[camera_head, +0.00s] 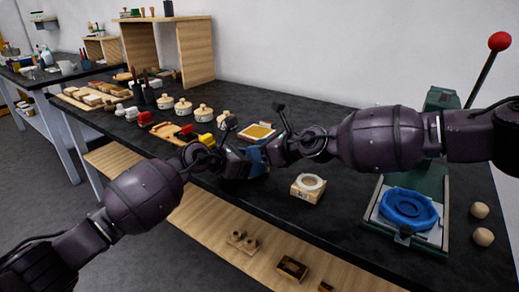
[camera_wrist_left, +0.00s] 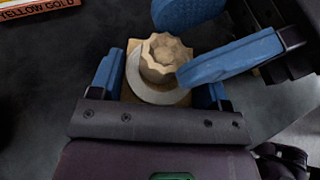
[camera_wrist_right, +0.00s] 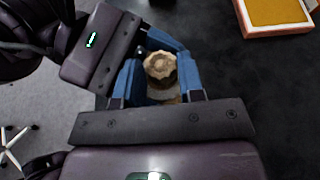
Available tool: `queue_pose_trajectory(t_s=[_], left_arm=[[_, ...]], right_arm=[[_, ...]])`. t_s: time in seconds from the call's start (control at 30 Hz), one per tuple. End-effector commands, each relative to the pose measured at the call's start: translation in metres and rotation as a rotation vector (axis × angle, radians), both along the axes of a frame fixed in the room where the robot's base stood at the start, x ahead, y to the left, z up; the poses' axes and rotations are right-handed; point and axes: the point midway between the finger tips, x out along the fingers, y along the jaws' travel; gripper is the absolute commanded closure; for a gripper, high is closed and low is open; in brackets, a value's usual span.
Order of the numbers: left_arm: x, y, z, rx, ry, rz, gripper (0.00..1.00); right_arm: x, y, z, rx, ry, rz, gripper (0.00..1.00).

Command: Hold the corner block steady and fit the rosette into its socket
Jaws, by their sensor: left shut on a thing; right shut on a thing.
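The corner block (camera_wrist_left: 132,47) is a pale wooden piece with a whitish ring-shaped socket (camera_wrist_left: 158,95). My left gripper (camera_head: 243,166) is shut on the block, one blue finger on each side. The rosette (camera_wrist_right: 160,66) is tan and scalloped; it also shows in the left wrist view (camera_wrist_left: 163,57), over the ring. My right gripper (camera_head: 262,158) is shut on the rosette, its blue fingers beside it. Whether the rosette is seated in the socket or just above it, I cannot tell. In the head view the grippers hide both pieces.
A wooden block with a white ring (camera_head: 309,184) stands on the dark bench to the right. An orange-filled tray (camera_head: 257,131) lies behind the grippers. A green press with a blue piece (camera_head: 408,208) stands at the right. Several lidded pots (camera_head: 183,106) stand at the left.

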Motion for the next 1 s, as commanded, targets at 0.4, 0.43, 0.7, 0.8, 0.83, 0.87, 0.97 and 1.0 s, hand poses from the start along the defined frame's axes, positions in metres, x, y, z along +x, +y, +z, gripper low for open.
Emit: queue_pose_trajectory(t_s=[0.4, 0.43, 0.7, 0.8, 0.83, 0.87, 0.97, 1.0], left_arm=[[0.0004, -0.0039, 0.0060, -0.017, -0.005, -0.003, 0.54], [0.0005, -0.0038, 0.0059, -0.017, -0.005, -0.003, 0.54], [0.0014, -0.0028, 0.0057, -0.017, -0.005, 0.001, 0.54], [0.0017, -0.0025, 0.0057, -0.017, -0.005, 0.002, 0.54], [0.0017, -0.0024, 0.0056, -0.016, -0.005, 0.002, 0.54], [0.0018, -0.0023, 0.0056, -0.016, -0.005, 0.002, 0.54], [0.0020, -0.0020, 0.0055, -0.016, -0.004, 0.003, 0.54], [0.0021, -0.0019, 0.0055, -0.016, -0.005, 0.004, 0.54]], right_arm=[[-0.0100, 0.0023, -0.0179, -0.020, 0.030, 0.016, 0.87], [-0.0104, 0.0026, -0.0180, -0.020, 0.030, 0.016, 0.87], [-0.0118, 0.0041, -0.0184, -0.019, 0.034, 0.019, 0.88], [-0.0118, 0.0041, -0.0184, -0.019, 0.034, 0.019, 0.88], [-0.0118, 0.0041, -0.0184, -0.019, 0.034, 0.019, 0.88], [-0.0118, 0.0041, -0.0184, -0.019, 0.034, 0.019, 0.88], [-0.0124, 0.0043, -0.0182, -0.018, 0.035, 0.020, 0.88], [-0.0129, 0.0045, -0.0183, -0.018, 0.035, 0.020, 0.88]])
